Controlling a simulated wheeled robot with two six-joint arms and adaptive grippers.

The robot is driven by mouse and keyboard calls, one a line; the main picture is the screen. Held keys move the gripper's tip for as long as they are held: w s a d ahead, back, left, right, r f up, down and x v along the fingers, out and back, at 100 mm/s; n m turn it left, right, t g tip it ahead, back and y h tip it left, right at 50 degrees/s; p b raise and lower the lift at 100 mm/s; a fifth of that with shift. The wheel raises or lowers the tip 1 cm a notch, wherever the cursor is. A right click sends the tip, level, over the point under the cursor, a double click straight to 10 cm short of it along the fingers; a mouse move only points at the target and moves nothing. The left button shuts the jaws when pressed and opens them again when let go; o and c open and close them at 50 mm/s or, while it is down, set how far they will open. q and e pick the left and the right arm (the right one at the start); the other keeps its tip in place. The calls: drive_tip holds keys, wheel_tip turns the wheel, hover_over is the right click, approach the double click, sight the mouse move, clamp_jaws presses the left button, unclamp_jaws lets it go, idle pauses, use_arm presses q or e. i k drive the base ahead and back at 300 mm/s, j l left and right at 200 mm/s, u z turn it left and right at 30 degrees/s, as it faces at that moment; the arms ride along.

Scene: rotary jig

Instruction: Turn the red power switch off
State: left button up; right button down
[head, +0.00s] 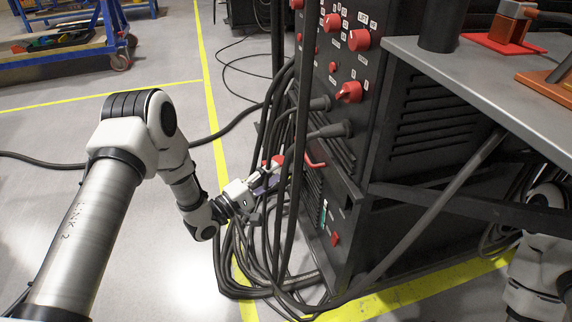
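A black power cabinet (345,190) stands in the middle of the head view. A small red switch (335,239) sits low on its front, near a small green part. Higher up is a red rotary knob with a lever-like grip (349,91); I cannot tell on or off for either. My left gripper (272,176) is at the cabinet's lower left, beside the hanging cables and up and left of the low switch, apart from it. Cables partly hide its fingers, so I cannot tell whether they are open. My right arm shows at the lower right; its gripper is out of view.
Thick black cables (262,240) hang and coil before the cabinet. Round red knobs (359,39) sit on its upper panel, and a curved red part (315,161) juts out lower. A grey table (470,75) is at right. The floor at left is mostly clear.

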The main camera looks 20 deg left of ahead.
sight(352, 92)
drive_tip(key=k, duration=1.5)
